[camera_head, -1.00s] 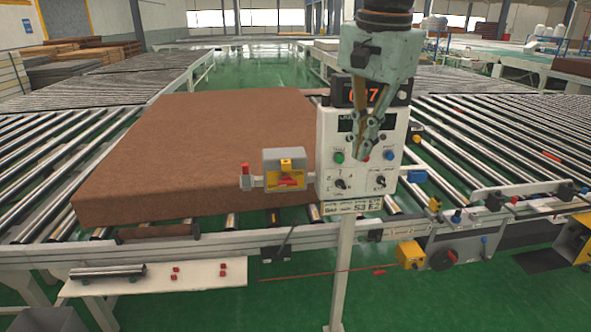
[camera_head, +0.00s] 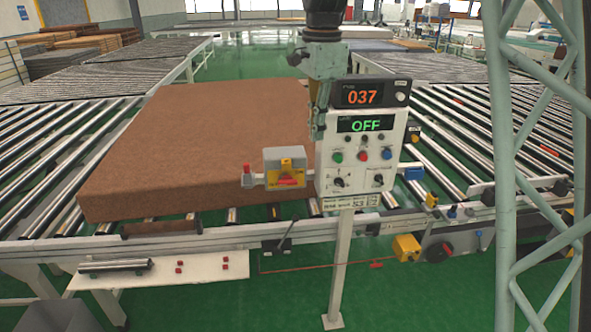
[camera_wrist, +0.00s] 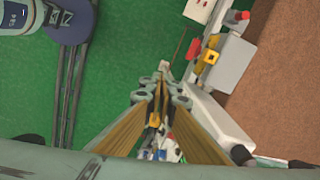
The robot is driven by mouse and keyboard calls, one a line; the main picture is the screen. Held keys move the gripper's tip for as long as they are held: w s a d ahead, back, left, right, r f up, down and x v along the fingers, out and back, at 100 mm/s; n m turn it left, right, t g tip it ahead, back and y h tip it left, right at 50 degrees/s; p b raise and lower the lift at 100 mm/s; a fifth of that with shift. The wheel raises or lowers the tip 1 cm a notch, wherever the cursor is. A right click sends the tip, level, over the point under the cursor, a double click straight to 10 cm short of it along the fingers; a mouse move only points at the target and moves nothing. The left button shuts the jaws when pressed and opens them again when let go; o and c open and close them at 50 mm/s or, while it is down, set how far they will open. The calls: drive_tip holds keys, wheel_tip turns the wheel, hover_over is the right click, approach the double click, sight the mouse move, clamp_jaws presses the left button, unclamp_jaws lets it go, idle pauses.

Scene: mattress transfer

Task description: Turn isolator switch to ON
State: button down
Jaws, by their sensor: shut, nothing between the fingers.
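A grey switch box (camera_head: 271,158) with a yellow and red handle (camera_head: 287,165) is mounted left of the white control panel (camera_head: 325,178). The panel's lower display (camera_head: 365,124) reads OFF in green. My gripper (camera_head: 318,132) is shut and empty. In the head view it hangs in front of the panel's upper left edge, to the right of and above the switch box. In the wrist view my gripper (camera_wrist: 160,82) points up the picture, and the grey box (camera_wrist: 228,65) with its yellow handle (camera_wrist: 210,57) lies up and to the right, apart from the fingertips.
The upper panel display (camera_head: 362,94) reads 037. The panel also has coloured buttons and two black knobs. A brown mattress block (camera_head: 200,145) lies on the roller conveyor (camera_head: 60,135) behind and left of the box. Green floor (camera_head: 285,300) is open in front.

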sight(295, 181)
drive_tip(key=w+a+f+m+p, duration=0.2)
drive_tip(key=w+a+f+p, duration=0.1)
drive_tip(key=w+a, duration=0.3)
drive_tip(key=shift+w+f+m+g, duration=0.35)
drive_tip(key=shift+w+f, duration=0.2)
drive_tip(key=shift+w, duration=0.35)
drive_tip(key=shift+f, duration=0.1)
drive_tip(key=shift+f, duration=6.9)
